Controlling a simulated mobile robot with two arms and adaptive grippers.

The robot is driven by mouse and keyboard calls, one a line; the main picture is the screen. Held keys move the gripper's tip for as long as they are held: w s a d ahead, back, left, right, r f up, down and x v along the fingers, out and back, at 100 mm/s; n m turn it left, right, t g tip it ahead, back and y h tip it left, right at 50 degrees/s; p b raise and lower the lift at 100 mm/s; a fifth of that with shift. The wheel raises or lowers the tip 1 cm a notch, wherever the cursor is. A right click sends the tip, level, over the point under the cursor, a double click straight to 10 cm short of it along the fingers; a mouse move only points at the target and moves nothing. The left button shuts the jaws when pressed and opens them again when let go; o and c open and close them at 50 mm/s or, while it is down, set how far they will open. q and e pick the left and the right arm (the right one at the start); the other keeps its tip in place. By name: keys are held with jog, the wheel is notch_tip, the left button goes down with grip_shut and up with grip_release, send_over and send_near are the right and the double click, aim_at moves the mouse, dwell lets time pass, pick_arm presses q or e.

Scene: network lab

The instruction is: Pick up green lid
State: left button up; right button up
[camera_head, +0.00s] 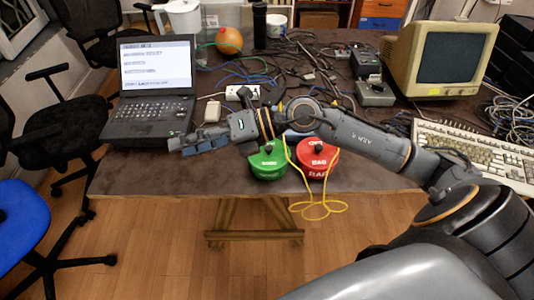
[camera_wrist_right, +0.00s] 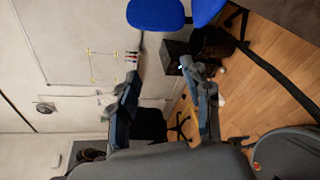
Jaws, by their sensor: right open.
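The green lid (camera_head: 268,165) has a dark knob and pale lettering. It sits near the front edge of the table, in the middle of the head view. My right gripper (camera_head: 180,144) is to the left of the lid, pointing left toward the laptop, with its arm passing just behind and above the lid. In the right wrist view the two fingers of my right gripper (camera_wrist_right: 160,75) are spread apart with nothing between them. The green lid does not show in the wrist view. My left gripper is in neither view.
A red lid (camera_head: 316,165) sits right beside the green one, with a yellow cable (camera_head: 318,207) hanging over the table edge. The laptop (camera_head: 153,95) stands at the left. A keyboard (camera_head: 470,150) and an old monitor (camera_head: 440,58) are at the right. Tangled cables cover the table's middle.

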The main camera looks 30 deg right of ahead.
jog(key=d+f+n+g+h, duration=0.1)
jog(key=d+f+n+h, duration=0.1)
jog(key=d+f+h, duration=0.55)
jog(key=h, duration=0.6)
send_near(269, 148)
jog(key=w+f, duration=0.2)
jog(key=shift+w+a+f+m+g+p, duration=0.2)
jog(key=shift+f+m+g+p, duration=0.1)
jog(key=shift+f+g+p, duration=0.1)
jog(key=shift+s+d+p+x, duration=0.1)
jog(key=shift+p+x, duration=0.25)
jog(key=shift+x, duration=0.95)
jog(key=shift+s+d+p+x, duration=0.15)
jog(key=shift+p+x, duration=0.2)
jog(key=shift+x, duration=1)
jog(key=shift+a, duration=0.1)
grip_shut()
